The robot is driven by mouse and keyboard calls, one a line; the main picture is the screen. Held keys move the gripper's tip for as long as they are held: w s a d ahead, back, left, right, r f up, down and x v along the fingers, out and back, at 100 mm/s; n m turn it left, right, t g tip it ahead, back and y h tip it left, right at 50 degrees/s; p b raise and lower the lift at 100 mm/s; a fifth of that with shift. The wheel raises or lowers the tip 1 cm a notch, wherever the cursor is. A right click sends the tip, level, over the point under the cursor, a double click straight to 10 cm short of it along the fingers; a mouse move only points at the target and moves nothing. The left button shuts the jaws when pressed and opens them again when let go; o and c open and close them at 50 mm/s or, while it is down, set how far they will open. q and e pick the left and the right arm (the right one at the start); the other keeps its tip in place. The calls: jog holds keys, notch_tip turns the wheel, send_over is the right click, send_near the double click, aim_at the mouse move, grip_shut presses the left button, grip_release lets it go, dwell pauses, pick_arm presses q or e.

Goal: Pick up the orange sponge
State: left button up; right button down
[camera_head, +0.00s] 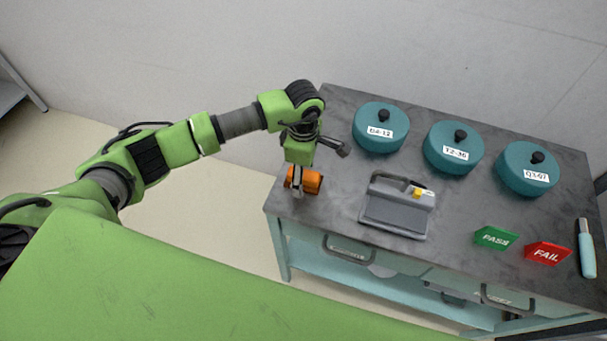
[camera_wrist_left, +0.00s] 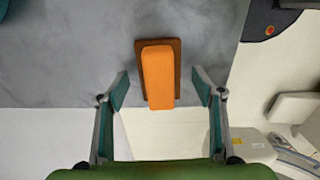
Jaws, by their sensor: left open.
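The orange sponge (camera_head: 311,181) sits at the left end of the grey cart top in the head view, partly hidden by my left gripper (camera_head: 297,190). The left wrist view shows the sponge (camera_wrist_left: 158,76) as an orange block on a darker brown base. There my left gripper (camera_wrist_left: 162,92) is open, with one finger on each side of the sponge. A visible gap separates each finger from the sponge. I cannot tell the exact height of the fingers over the top. My right gripper is not in view.
A grey device with a handle (camera_head: 398,212) stands right of the sponge. Behind are teal lidded pots (camera_head: 380,131), (camera_head: 453,152), (camera_head: 526,173) with labels. A green PASS block (camera_head: 495,237), a red FAIL block (camera_head: 546,253) and a teal-handled tool (camera_head: 586,252) lie at right.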

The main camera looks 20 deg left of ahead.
pick_arm(q)
jog(key=shift+f, duration=0.15)
jog(key=shift+c, duration=0.3)
jog(key=c, duration=1.1)
